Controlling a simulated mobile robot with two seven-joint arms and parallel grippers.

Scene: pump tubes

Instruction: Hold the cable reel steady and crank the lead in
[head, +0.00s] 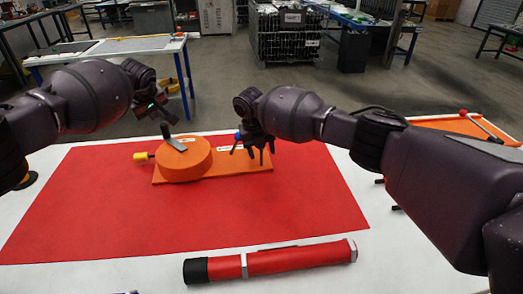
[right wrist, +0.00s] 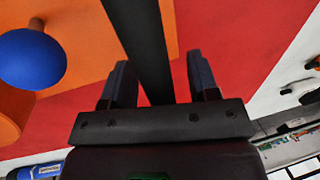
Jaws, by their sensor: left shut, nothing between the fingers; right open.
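The cable reel's orange drum (head: 190,164) sits on an orange base plate (head: 245,165) on the red mat. A grey crank arm (head: 176,144) with a dark knob lies across its top, and a yellow lead end (head: 141,156) sticks out at the left. My left gripper (head: 160,113) is shut and empty, behind and above the drum, apart from it. My right gripper (head: 253,153) is open over the right part of the base. In the right wrist view a dark bar (right wrist: 140,40) runs between its fingers; I cannot tell whether they touch. A blue ball knob (right wrist: 32,60) is beside them.
A red tube with a black end (head: 275,262) lies at the front of the white table. The red mat (head: 90,215) is clear at the left and front. An orange tray (head: 455,127) lies at the right, partly behind my right arm.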

